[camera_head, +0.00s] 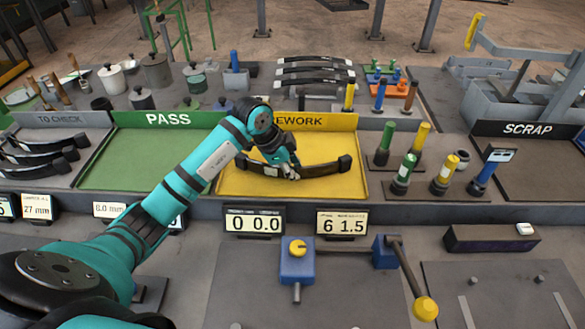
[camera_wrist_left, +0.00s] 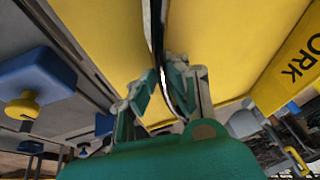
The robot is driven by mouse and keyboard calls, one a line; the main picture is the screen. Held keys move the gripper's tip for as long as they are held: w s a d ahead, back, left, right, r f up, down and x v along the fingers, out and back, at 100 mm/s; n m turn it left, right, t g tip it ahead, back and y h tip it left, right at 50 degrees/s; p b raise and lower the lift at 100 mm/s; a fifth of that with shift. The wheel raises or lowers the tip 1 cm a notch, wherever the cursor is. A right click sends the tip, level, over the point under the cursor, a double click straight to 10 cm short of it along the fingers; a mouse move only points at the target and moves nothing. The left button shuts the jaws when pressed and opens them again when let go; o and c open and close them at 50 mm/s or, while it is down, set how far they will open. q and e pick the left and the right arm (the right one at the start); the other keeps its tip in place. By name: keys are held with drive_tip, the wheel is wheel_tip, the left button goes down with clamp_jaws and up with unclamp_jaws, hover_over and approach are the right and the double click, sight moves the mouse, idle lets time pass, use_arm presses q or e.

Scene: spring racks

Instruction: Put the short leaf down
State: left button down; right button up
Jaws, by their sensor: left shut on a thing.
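My left gripper (camera_head: 290,174) reaches over the yellow REWORK tray (camera_head: 235,188) and is shut on a dark curved leaf (camera_head: 320,170). The leaf lies crosswise over the tray, with a thick block at each end. I cannot tell whether it touches the tray floor. In the left wrist view the leaf (camera_wrist_left: 157,30) runs edge-on between the fingers (camera_wrist_left: 162,88), with the yellow tray behind it. The gripper covers part of the leaf's middle. My right gripper is not in view.
The green PASS tray (camera_head: 140,165) left of the yellow one is empty. Several dark leaves lie in the TO CHECK tray (camera_head: 85,140). Coloured upright tools (camera_head: 403,175) stand close to the right. A display reading 6 1.5 (camera_head: 342,222) stands in front.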

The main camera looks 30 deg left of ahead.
use_arm(q)
drive_tip(key=shift+w, duration=0.1)
drive_tip(key=c, duration=1.8)
unclamp_jaws()
drive_tip(key=o, duration=0.4)
drive_tip(key=b+v, duration=0.2)
drive_tip(key=v, duration=1)
